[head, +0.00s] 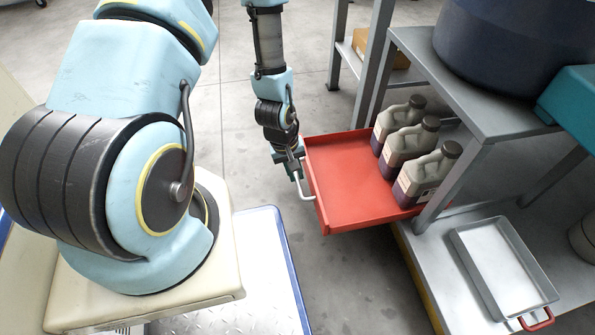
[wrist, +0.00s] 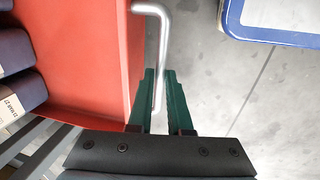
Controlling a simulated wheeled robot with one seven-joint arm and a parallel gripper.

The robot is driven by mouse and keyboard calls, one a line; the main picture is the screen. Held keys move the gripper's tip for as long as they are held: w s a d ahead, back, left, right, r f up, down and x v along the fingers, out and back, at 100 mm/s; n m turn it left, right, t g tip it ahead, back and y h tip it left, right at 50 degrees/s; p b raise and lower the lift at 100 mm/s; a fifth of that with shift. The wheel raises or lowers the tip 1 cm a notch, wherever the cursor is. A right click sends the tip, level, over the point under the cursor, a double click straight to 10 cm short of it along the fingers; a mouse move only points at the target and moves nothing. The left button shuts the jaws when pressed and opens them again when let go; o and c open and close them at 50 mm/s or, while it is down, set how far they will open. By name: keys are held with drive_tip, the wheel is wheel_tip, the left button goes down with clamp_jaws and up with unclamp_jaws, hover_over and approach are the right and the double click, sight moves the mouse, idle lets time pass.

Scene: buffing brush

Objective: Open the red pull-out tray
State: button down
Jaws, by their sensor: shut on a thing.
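The red pull-out tray (head: 348,178) extends well out of the grey metal rack toward my arm. Three jugs (head: 420,171) with dark contents stand on it in a row near the rack. A pale metal bar handle (head: 306,192) is on the tray's front edge. My gripper (head: 297,171) is at that handle and shut on it. In the wrist view the green fingers (wrist: 158,95) lie on either side of the handle bar (wrist: 162,50), close to the tray's front wall (wrist: 133,60).
The grey rack (head: 480,105) bears a large dark drum (head: 510,45) on top. A metal pan (head: 500,265) with a red handle lies on the lower shelf. A blue-edged plate (head: 250,270) is beside my base. Bare floor (head: 335,280) lies between it and the rack.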

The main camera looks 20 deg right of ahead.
drive_tip(key=c, duration=0.8)
unclamp_jaws()
drive_tip(key=shift+c, duration=0.2)
wheel_tip(320, 180, up, 11)
drive_tip(key=a+p, duration=0.2)
drive_tip(key=p, duration=0.2)
drive_tip(key=shift+f, duration=0.2)
drive_tip(key=shift+w, duration=0.15)
drive_tip(key=w+a+r+t+y, duration=0.1)
drive_tip(key=w+a+r, duration=0.4)
drive_tip(key=a+r, duration=0.5)
drive_tip(key=s+a+r+y, duration=0.1)
drive_tip(key=a+r, duration=0.3)
drive_tip(key=r, duration=0.4)
drive_tip(key=s+a+r, duration=0.2)
drive_tip(key=a+r, duration=0.2)
drive_tip(key=r, duration=0.4)
wheel_tip(320, 180, up, 36)
drive_tip(key=p, duration=3.7)
drive_tip(key=shift+w+t, duration=0.25)
drive_tip(key=shift+t, duration=0.15)
